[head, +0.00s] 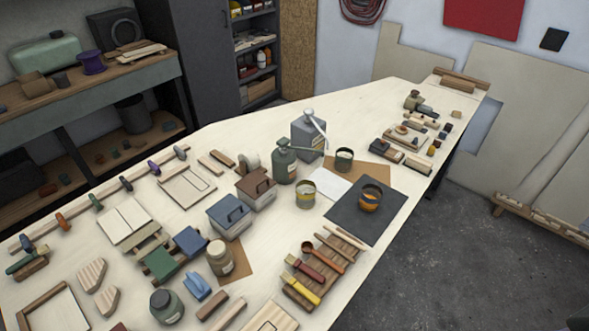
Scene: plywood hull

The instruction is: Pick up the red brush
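A tool with a red handle (308,270), which looks like the red brush, lies on a slatted wooden rack (296,296) at the front right of the plywood worktop. A yellow-handled tool (302,288) lies beside it on the near side. An orange-brown tool with a rounded end (325,256) lies beside it on the far side. The red tool's bristles are too small to make out clearly. Neither of my grippers shows in the head view.
The plywood worktop (240,135) is crowded with tins, boxes and wood pieces. A dark mat (352,225) bearing an orange-streaked pot (370,198) lies behind the rack. A glass jar (219,258) stands to the rack's left. The worktop's right edge runs close by the rack.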

